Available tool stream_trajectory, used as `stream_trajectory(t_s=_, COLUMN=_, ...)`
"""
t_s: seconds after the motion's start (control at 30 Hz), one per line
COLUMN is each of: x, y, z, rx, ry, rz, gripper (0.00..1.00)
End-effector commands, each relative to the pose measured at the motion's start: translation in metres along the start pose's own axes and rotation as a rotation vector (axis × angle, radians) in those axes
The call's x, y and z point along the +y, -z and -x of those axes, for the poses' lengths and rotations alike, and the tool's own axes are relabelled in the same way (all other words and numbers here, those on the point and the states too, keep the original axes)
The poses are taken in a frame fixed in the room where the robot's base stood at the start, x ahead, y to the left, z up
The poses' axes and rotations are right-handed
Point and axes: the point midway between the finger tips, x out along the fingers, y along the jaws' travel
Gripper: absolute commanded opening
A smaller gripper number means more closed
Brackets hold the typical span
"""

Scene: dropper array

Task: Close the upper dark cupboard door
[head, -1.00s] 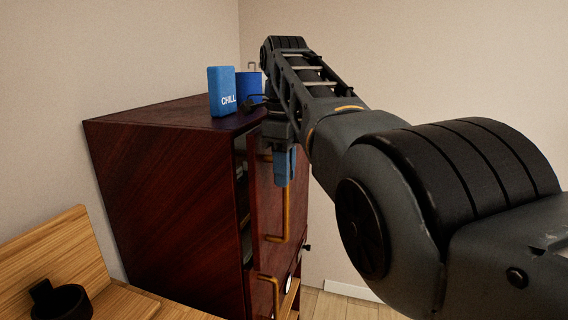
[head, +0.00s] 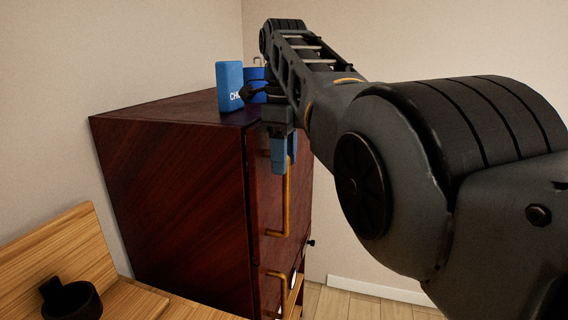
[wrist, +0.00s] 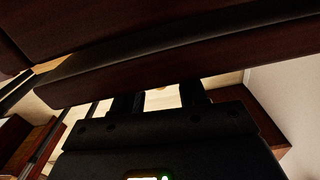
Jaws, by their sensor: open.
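The dark red-brown cupboard (head: 175,190) stands left of centre in the head view. Its upper door (head: 265,200) looks flush or nearly flush with the front; a small gap could be hidden. A long brass handle (head: 287,205) runs down this door. My gripper (head: 284,160), with blue fingers, is open and points down at the upper part of the door, beside the top of the handle. Whether it touches the door is unclear. The wrist view shows the dark finger bases (wrist: 160,100) below dark wood edges (wrist: 150,70).
A blue box (head: 230,86) and a blue mug-like container (head: 256,85) stand on the cupboard top, close to my wrist. A lower brass handle (head: 276,275) sits below the upper door. A wooden surface with a black cup (head: 75,301) is at lower left.

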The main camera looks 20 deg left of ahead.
Motion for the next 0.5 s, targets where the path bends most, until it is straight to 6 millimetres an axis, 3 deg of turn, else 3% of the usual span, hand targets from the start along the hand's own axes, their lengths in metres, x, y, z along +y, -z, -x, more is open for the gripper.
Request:
stream_trajectory(t_s=0.3, x=0.000, y=-0.001, z=0.050, rx=-0.002, ry=0.003, rz=-0.001, gripper=0.42)
stream_trajectory(t_s=0.5, x=0.000, y=-0.001, z=0.061, rx=-0.001, ry=0.002, rz=0.000, gripper=0.42)
